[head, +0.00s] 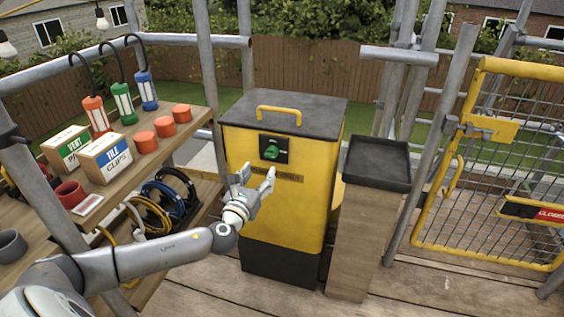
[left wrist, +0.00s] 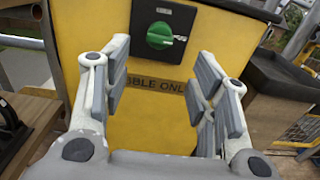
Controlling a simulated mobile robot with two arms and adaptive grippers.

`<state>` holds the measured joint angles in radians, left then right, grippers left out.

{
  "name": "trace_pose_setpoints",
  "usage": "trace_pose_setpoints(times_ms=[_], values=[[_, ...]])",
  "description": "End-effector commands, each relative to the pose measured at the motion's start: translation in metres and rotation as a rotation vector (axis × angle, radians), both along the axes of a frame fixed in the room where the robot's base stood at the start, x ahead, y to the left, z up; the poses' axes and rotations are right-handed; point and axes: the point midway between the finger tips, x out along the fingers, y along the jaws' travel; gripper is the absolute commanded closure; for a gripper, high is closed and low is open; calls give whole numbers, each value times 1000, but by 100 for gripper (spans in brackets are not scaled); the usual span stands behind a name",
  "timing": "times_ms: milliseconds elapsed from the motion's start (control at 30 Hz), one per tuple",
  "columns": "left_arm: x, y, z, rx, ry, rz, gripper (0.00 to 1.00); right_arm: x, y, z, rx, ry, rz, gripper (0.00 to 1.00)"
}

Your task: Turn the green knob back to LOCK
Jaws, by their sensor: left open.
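The green knob (head: 271,152) sits on a dark plate on the front of the yellow box (head: 290,215). In the left wrist view the knob (left wrist: 160,36) shows a pale pointer mark toward its right side; the plate's lettering is too small to read. My left gripper (head: 258,178) is open and empty, in front of the box and a little below the knob. In the left wrist view its fingers (left wrist: 160,80) stand wide apart, with the knob above and between them, not touched. My right gripper is not in view.
The box has a dark lid with a yellow handle (head: 279,113). A wooden post with a dark tray (head: 377,163) stands close to its right. A shelf (head: 180,140) with lanterns, boxes and orange cups is at left. A yellow gate (head: 480,70) is at right.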

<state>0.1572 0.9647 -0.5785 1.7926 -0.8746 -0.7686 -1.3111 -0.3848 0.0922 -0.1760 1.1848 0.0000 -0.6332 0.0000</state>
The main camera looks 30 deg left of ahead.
Motion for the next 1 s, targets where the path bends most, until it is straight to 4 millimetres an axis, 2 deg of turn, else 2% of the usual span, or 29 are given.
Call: trace_pose_setpoints(times_ms=[300,500,700,1000], values=[[53,12,0,-7,-3,3,46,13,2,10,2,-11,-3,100],[80,19,-1,-7,-1,3,46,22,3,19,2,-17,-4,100],[93,22,-1,-7,0,1,46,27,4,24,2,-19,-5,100],[95,23,-1,-7,2,1,46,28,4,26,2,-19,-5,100]])
